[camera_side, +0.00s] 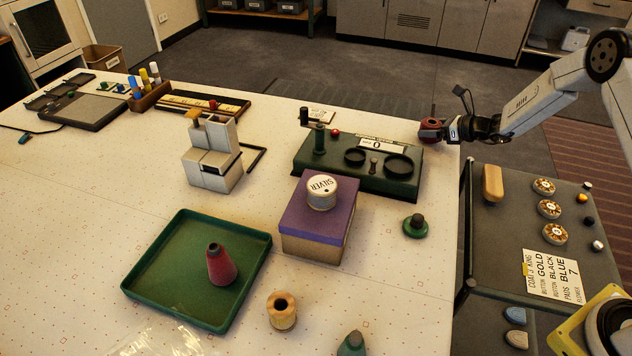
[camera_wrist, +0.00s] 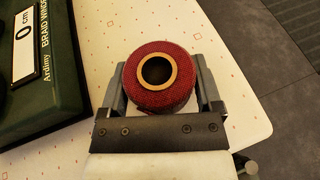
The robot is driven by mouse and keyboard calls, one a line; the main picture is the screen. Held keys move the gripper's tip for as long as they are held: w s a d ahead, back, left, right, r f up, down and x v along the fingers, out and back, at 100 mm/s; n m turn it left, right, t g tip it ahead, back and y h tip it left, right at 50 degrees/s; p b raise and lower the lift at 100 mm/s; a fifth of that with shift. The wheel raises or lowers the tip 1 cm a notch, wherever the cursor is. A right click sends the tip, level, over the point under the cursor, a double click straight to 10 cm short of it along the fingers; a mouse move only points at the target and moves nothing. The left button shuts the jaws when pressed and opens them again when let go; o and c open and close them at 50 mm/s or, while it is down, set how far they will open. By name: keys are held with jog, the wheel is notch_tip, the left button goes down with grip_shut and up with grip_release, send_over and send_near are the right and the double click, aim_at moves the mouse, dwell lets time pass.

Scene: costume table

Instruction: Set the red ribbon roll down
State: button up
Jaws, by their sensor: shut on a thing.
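The red ribbon roll (camera_wrist: 160,98) is a short red cylinder with a tan core ring and a dark hole. In the wrist view it sits between the two fingers of my gripper (camera_wrist: 160,88), which is shut on it. In the side view the roll (camera_side: 431,133) is at the tip of my gripper (camera_side: 440,130), at the table's right edge, just right of the green braid winder (camera_side: 345,175). I cannot tell how high the roll is above the white table (camera_wrist: 235,100); part of its lower side is hidden by the gripper.
A purple-topped box (camera_side: 325,225) carries a silver-labelled tin (camera_side: 322,192). A green tray (camera_side: 155,262) holds a red cone (camera_side: 221,266). A dark side cart (camera_side: 520,220) adjoins the right edge.

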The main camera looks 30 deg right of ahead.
jog(key=shift+f, duration=0.2)
jog(key=shift+f, duration=0.15)
jog(key=o, duration=1)
jog(key=shift+o, duration=0.2)
jog(key=shift+v, duration=0.75)
jog(key=v, duration=1)
jog(key=shift+s, duration=0.2)
jog(key=shift+d, duration=0.15)
